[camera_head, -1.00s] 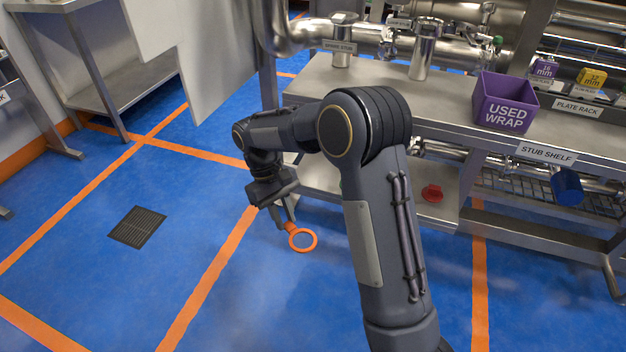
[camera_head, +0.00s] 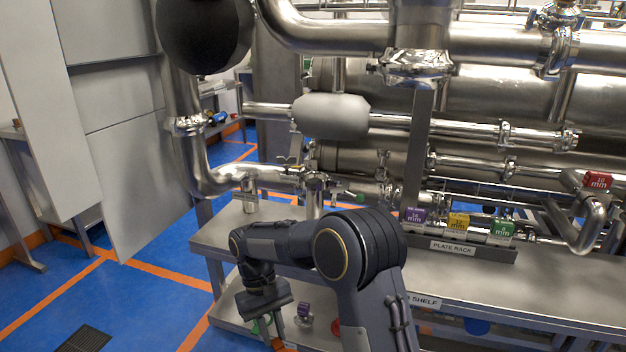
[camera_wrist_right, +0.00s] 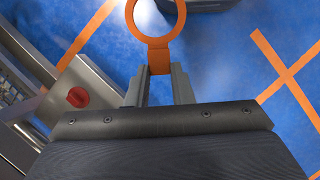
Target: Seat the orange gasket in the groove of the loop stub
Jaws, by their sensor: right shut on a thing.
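The orange gasket (camera_wrist_right: 156,43), a flat ring with a tab, is held by its tab in my right gripper (camera_wrist_right: 160,70). The ring sticks out beyond the fingertips, over the blue floor, in the right wrist view. In the head view my right gripper (camera_head: 270,333) points down at the bench's left end, below bench-top height; the gasket cannot be made out clearly there. Two upright metal stubs stand on the bench top: a left one (camera_head: 249,196) and a right one (camera_head: 314,200). I cannot read which is the loop stub. My left gripper is not in view.
The steel bench (camera_head: 540,290) carries a plate rack (camera_head: 470,252) with purple, yellow and green blocks. Pipework crowds the space above and behind. A red part (camera_wrist_right: 78,97) lies on the lower shelf. A grey panel (camera_head: 130,170) hangs at left. Floor left of the bench is open.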

